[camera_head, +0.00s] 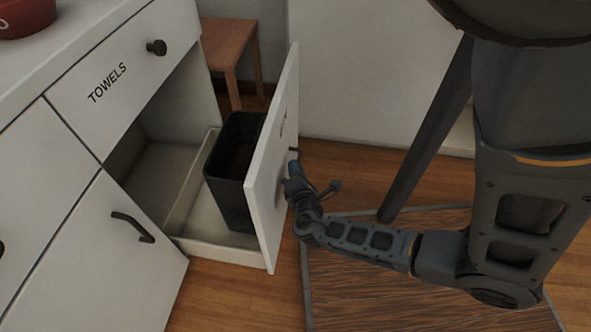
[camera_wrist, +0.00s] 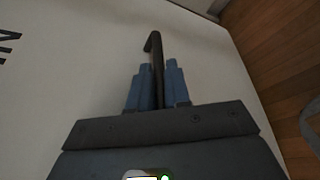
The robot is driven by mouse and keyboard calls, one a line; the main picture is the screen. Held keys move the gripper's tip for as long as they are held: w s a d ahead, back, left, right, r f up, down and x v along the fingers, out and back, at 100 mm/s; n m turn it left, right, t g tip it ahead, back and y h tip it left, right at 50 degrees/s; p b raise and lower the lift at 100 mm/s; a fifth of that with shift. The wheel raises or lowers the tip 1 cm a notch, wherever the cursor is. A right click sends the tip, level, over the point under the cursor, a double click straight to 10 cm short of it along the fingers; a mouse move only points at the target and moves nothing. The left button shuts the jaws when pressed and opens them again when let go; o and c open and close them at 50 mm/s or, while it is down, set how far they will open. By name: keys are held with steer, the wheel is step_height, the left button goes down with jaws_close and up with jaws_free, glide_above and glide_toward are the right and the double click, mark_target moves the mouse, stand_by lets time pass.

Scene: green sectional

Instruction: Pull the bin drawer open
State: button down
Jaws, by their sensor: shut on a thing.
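The bin drawer (camera_head: 268,190) is pulled well out of the white cabinet, its tall white front facing right in the head view. A black bin (camera_head: 232,190) stands inside it, its far side partly hidden by the drawer front. In the wrist view the drawer front (camera_wrist: 90,60) fills most of the picture, with part of its lettering at the left edge. My gripper (camera_wrist: 156,85) is shut on the dark drawer handle (camera_wrist: 154,47), one blue finger on each side. In the head view my gripper (camera_head: 293,175) is at the front's outer face.
A "TOWELS" drawer (camera_head: 118,75) above is closed. A cabinet door with a dark handle (camera_head: 133,227) is at lower left. A wooden stool (camera_head: 228,45) stands behind the open drawer. A brown mat (camera_head: 400,290) lies on the wood floor at right.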

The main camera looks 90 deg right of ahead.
steer(key=c, duration=1.4)
jaws_free()
steer(key=shift+c, duration=0.2)
steer(key=shift+a, duration=0.1)
steer(key=p+v, duration=0.1)
steer(key=v, duration=0.6)
steer(key=shift+a+p, duration=0.35)
steer(key=shift+r, duration=0.1)
